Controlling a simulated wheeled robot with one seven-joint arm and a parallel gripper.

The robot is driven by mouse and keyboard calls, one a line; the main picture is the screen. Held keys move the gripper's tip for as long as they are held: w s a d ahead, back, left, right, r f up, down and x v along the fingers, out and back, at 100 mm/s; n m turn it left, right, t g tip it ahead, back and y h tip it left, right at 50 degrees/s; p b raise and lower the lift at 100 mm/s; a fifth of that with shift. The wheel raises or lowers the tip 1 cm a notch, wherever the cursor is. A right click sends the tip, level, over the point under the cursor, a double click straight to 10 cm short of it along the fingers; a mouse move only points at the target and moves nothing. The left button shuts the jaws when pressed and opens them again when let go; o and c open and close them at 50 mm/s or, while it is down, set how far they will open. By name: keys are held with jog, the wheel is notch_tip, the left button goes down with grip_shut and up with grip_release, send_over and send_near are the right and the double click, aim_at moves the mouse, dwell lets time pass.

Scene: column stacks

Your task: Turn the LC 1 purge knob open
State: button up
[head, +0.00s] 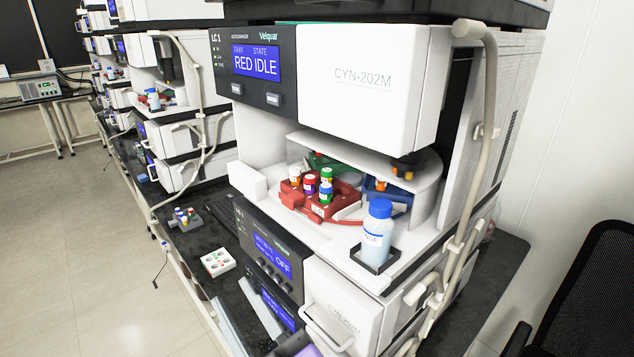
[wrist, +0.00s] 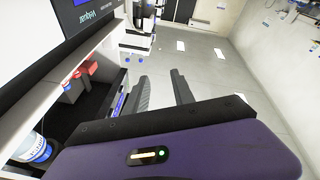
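The LC 1 autosampler (head: 365,80) is a white and dark unit with a blue screen reading RED IDLE. Below it is a dark module panel (head: 246,232) whose screen reads OFF, with a row of small dark round controls (head: 275,275). I cannot make out which part is the purge knob.
A white block (head: 218,262) lies on the dark bench. A beige hose (head: 485,140) hangs right of the stack. A black chair (head: 595,285) is at right. Floor at left is open.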

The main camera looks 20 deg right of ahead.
jog(key=w+a+r+m+t+h+b, duration=0.1)
jog(key=w+a+r+h, duration=0.2)
jog(key=r, duration=0.6)
jog(key=w+a+r+m+t+h, duration=0.1)
jog(key=w+r+h, duration=0.1)
jog(key=w+r, duration=0.5)
jog(key=w+a+r+t+h+b, duration=0.1)
jog(key=w+r+h, duration=0.2)
jog(key=r, duration=0.7)
jog(key=s+d+r+m+g+h, duration=0.3)
jog(key=r+m+h, duration=0.35)
jog(key=r, duration=0.25)
jog(key=s+d+r+m+g+h, duration=0.3)
jog(key=r+m+g+h, duration=0.15)
jog(key=r+h, duration=0.35)
jog(key=s+d+f+m+g+h, duration=0.2)
jog(key=s+d+m+g+h, duration=0.3)
jog(key=m+g, duration=0.45)
jog(key=shift+n+g+y, duration=0.3)
jog(key=shift+n+y, duration=0.05)
jog(key=shift+s+p+x, duration=0.2)
jog(key=shift+p+x, duration=0.15)
jog(key=shift+x, duration=1.6)
jog(key=shift+s+p+x, duration=0.15)
jog(key=shift+p+x, duration=0.15)
jog(key=shift+x, duration=1.7)
jog(key=shift+d+f, duration=0.2)
grip_shut()
